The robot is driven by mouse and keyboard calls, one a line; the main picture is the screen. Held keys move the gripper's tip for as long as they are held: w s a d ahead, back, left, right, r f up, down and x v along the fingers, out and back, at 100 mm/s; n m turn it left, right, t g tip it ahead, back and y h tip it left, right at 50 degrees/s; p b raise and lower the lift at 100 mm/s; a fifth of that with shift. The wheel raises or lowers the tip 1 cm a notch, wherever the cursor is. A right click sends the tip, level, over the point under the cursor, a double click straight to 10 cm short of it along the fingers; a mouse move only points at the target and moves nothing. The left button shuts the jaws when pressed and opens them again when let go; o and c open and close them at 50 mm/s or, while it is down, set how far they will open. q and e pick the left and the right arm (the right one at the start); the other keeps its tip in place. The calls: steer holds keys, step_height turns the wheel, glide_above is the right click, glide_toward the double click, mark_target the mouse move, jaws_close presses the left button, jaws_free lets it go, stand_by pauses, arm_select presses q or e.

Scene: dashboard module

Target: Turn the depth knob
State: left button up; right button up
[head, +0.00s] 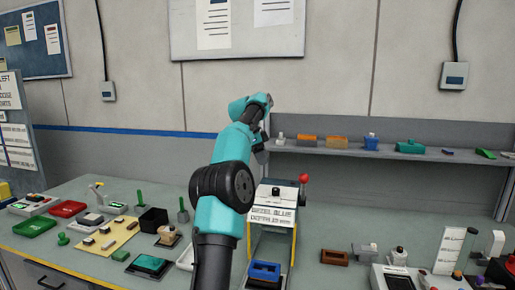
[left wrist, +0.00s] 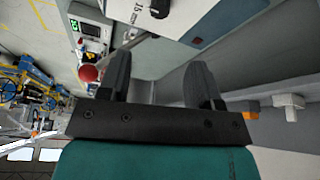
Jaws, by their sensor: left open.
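A white module (head: 272,217) stands on the bench, with a label reading "BEZEL BLUE" and a depth line. A small dark knob (head: 276,191) is on its top. In the left wrist view, a black knob (left wrist: 160,9) shows at the top edge, beside the "15 mm" print on the white panel (left wrist: 195,22). My left gripper (head: 262,152) is above and behind the module in the head view. Its two dark fingers (left wrist: 158,80) are apart with nothing between them, and they are clear of the knob. My right gripper is not in view.
A red ball-ended lever (head: 304,177) rises at the module's right side and also shows near the left finger in the wrist view (left wrist: 88,73). A shelf (head: 380,153) with several small parts runs behind. A blue frame (head: 265,270) lies in front of the module.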

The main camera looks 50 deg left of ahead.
arm_select(q)
steer(key=shift+v, duration=1.85)
steer(key=shift+s, duration=0.1)
